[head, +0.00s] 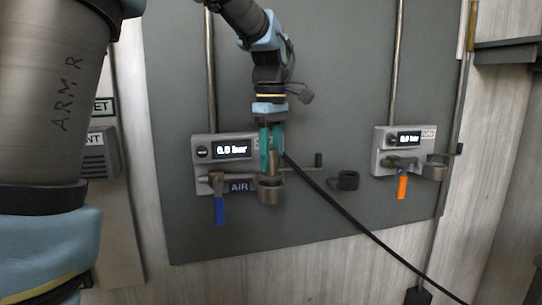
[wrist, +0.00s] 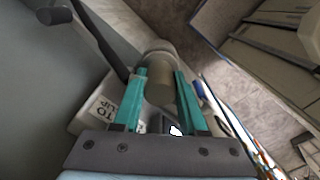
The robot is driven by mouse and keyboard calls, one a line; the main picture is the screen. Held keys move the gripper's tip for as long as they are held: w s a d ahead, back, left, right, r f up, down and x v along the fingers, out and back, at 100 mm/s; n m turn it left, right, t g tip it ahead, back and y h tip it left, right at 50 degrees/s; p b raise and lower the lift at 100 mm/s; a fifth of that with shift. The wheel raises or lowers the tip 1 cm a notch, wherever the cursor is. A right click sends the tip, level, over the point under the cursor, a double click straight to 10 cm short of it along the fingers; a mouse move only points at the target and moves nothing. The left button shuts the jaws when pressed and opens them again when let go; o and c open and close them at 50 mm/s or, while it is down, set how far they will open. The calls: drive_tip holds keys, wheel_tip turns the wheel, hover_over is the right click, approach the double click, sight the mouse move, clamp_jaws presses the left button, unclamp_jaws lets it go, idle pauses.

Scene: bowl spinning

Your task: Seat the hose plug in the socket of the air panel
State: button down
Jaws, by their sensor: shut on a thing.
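The air panel (head: 200,170) is on the left of the grey board in the head view, with a "0.0 bar" display and an AIR label. Its round metal socket (head: 269,193) opens upward at its lower right. My gripper (head: 271,160) points down above the socket, its teal fingers shut on the brass-coloured hose plug (head: 273,168). In the wrist view the plug (wrist: 160,92) sits between the fingertips (wrist: 160,80), in line with the socket ring (wrist: 160,48). The plug's lower end is at or just above the socket's rim; I cannot tell whether it has entered.
A black hose (head: 360,228) runs from the plug down to the lower right. The air panel has a blue lever (head: 220,210) hanging down. A second panel (head: 381,143) with an orange lever (head: 402,187) is at right. A black ring holder (head: 348,180) sits between the panels.

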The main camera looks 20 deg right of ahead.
drive_tip(key=shift+f, duration=0.4)
idle(0.4)
drive_tip(key=shift+c, duration=1.8)
unclamp_jaws()
drive_tip(key=shift+r, duration=0.1)
wheel_tip(320, 180, up, 11)
drive_tip(key=shift+f, duration=0.2)
drive_tip(key=shift+s, duration=0.1)
